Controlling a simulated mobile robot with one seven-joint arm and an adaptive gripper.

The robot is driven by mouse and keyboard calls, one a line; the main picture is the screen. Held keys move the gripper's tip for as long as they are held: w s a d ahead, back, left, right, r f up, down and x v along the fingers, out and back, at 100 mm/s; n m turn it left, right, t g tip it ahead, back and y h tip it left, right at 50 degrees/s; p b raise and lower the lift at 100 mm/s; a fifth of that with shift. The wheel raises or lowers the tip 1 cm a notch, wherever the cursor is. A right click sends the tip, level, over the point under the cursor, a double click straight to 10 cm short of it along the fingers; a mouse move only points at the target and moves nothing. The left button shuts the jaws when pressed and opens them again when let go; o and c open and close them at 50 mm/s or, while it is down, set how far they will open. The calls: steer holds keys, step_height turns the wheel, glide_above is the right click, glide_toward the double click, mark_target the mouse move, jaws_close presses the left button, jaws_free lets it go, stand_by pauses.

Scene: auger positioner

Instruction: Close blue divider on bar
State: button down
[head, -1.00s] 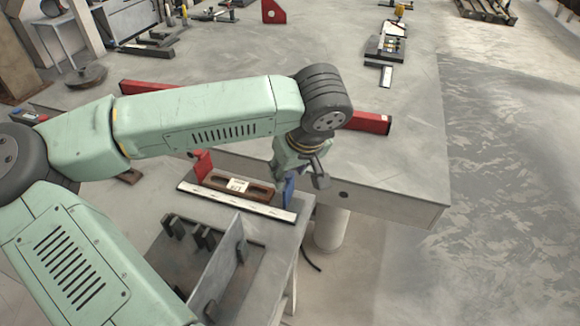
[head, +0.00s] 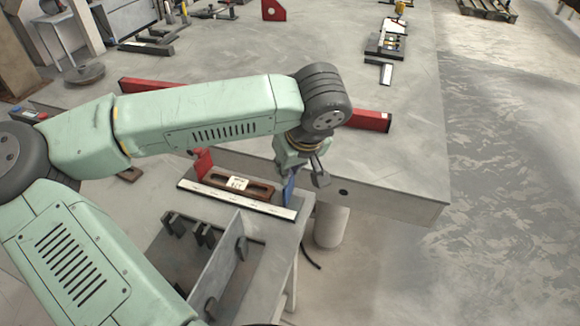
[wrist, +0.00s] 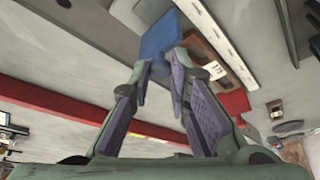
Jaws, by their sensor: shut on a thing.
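The blue divider (head: 289,188) stands at the right end of a pale, marked bar (head: 235,201) in the head view. My gripper (wrist: 160,72) is shut on the blue divider, which shows as a blue plate (wrist: 160,36) beyond the fingertips in the wrist view. A red divider (head: 203,163) stands near the bar's left end. A brown block (head: 235,185) with a white label lies along the bar between the dividers. A small gap seems to separate it from the blue divider. The gripper partly hides the blue divider's upper part.
A long red beam (head: 371,121) lies behind my arm on the large grey table (head: 420,190). In front of the bar, a dark tray (head: 185,250) holds an upright grey plate (head: 214,268) and several dark blocks. Open floor lies to the right.

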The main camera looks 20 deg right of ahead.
stand_by(0.4)
steer(key=shift+w+a+f+b, duration=0.15)
steer(key=shift+w+a+b, duration=0.1)
steer(key=shift+a+b, duration=0.05)
steer(key=shift+w+a+b, duration=0.35)
steer(key=shift+w+a, duration=0.05)
steer(key=shift+a, duration=0.2)
steer(key=shift+w+a+b, duration=0.3)
steer(key=shift+w+a, duration=0.1)
steer(key=shift+a, duration=0.2)
steer(key=c, duration=1.5)
jaws_free()
steer(key=v, duration=1.2)
